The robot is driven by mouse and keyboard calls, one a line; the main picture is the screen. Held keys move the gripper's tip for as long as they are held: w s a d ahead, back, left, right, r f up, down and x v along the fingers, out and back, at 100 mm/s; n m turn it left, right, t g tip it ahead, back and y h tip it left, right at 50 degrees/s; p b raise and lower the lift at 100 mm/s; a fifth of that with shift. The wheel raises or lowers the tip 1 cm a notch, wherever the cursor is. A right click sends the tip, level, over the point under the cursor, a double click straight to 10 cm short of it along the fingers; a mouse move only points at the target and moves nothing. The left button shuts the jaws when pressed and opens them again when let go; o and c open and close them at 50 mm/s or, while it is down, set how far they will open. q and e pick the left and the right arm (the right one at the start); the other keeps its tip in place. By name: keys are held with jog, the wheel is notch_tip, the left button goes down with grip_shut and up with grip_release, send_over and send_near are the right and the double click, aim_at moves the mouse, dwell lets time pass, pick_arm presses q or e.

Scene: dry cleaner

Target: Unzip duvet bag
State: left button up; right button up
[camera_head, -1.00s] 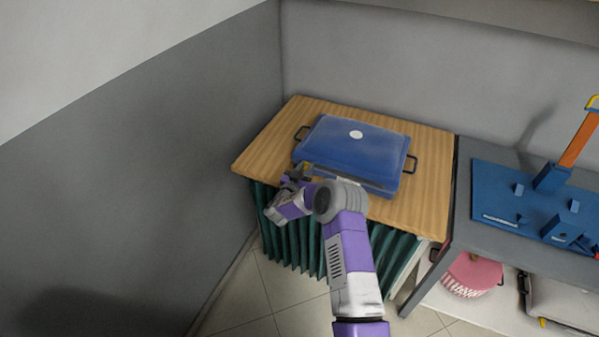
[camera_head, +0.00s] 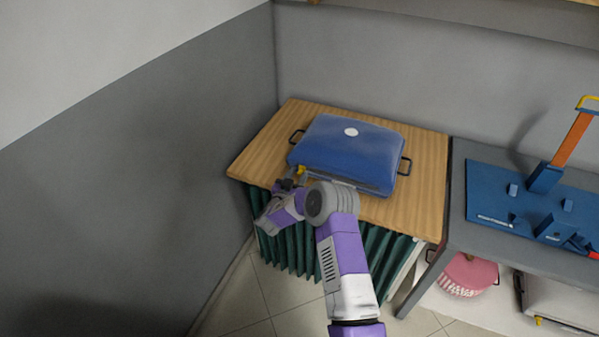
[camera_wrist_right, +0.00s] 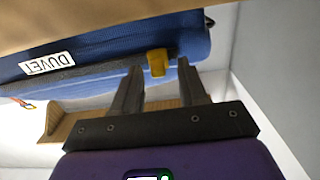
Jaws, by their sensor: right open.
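The blue duvet bag (camera_head: 352,150) lies on the wooden table, with a white round patch on top and a dark handle at each end. In the right wrist view the bag (camera_wrist_right: 110,48) shows a white DUVET label (camera_wrist_right: 47,63) on its front side. A yellow zip pull (camera_wrist_right: 157,62) hangs near the bag's corner; it also shows in the head view (camera_head: 301,170). My right gripper (camera_wrist_right: 158,78) is open, with the pull just beyond and between its fingertips. In the head view it is at the bag's front left corner. My left gripper is not in view.
The wooden table (camera_head: 425,190) stands against the walls, with a green pleated curtain (camera_head: 375,249) below. A grey bench (camera_head: 462,232) at right holds a blue board with an orange-handled lever device (camera_head: 571,140). A pink basket (camera_head: 470,273) sits underneath.

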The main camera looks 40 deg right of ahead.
jog(key=v, duration=0.5)
jog(key=shift+s+a+p, duration=0.1)
jog(key=shift+a+p, duration=0.1)
jog(key=shift+p, duration=0.15)
jog(key=s+a+f+n+y, duration=0.3)
jog(key=a+f+y, duration=0.4)
jog(key=a+f, duration=0.15)
jog(key=s+a+f+n+y, duration=0.3)
jog(key=a+f+y, duration=0.35)
jog(key=a, duration=0.35)
jog(key=s+a+f+n+g+y, duration=0.1)
jog(key=s+a, duration=0.5)
jog(key=s, duration=0.6)
jog(key=s+a+f+n+g+y, duration=0.2)
jog(key=s+a+g+y, duration=0.3)
jog(key=s, duration=0.7)
jog(key=a+f+g, duration=0.1)
jog(key=a+g, duration=0.1)
jog(key=shift+s+g, duration=0.2)
jog(key=shift+g, duration=0.1)
